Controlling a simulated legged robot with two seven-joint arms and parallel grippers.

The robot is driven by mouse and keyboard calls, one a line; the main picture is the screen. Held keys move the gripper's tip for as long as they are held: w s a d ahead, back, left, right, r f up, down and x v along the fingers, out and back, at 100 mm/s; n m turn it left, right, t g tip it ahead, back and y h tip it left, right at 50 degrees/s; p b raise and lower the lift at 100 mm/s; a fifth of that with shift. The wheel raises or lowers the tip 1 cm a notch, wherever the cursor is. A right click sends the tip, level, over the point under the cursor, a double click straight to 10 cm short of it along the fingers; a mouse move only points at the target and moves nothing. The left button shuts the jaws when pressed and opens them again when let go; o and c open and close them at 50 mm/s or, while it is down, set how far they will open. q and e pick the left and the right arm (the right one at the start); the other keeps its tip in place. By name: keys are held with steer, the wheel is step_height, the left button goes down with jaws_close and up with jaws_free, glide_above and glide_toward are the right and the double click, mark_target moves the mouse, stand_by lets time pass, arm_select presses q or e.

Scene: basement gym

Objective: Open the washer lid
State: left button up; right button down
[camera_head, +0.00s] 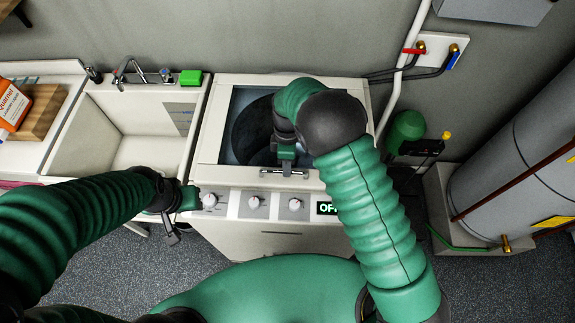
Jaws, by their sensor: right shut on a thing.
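The washer (278,244) stands in the middle of the head view, against the back wall. Its pale-framed lid (209,141) appears to lie flat on top, with a dark window showing the round drum below. A metal handle (268,172) is at the lid's front edge. My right gripper (287,171) reaches down over the lid and is shut on the handle; my arm hides part of the window and the lid's right side. My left gripper (172,236) hangs beside the washer's front left corner, away from the lid; its finger opening is too small to judge.
Control knobs (254,202) and a display (324,208) line the washer's front. A sink (128,133) with a tap and green sponge (191,77) adjoins on the left. A pipe (398,82), hoses and a grey tank (515,165) stand on the right.

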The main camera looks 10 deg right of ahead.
steer(key=w+r+p, duration=0.3)
steer(key=r+p, duration=0.2)
steer(key=r, duration=0.3)
steer(key=w+d+r+p, duration=0.1)
steer(key=w+r+p, duration=0.3)
steer(key=r, duration=0.4)
steer(key=w+d+r+p, duration=0.1)
steer(key=w+r+p, duration=0.3)
steer(key=r+p, duration=0.2)
steer(key=shift+r, duration=1.4)
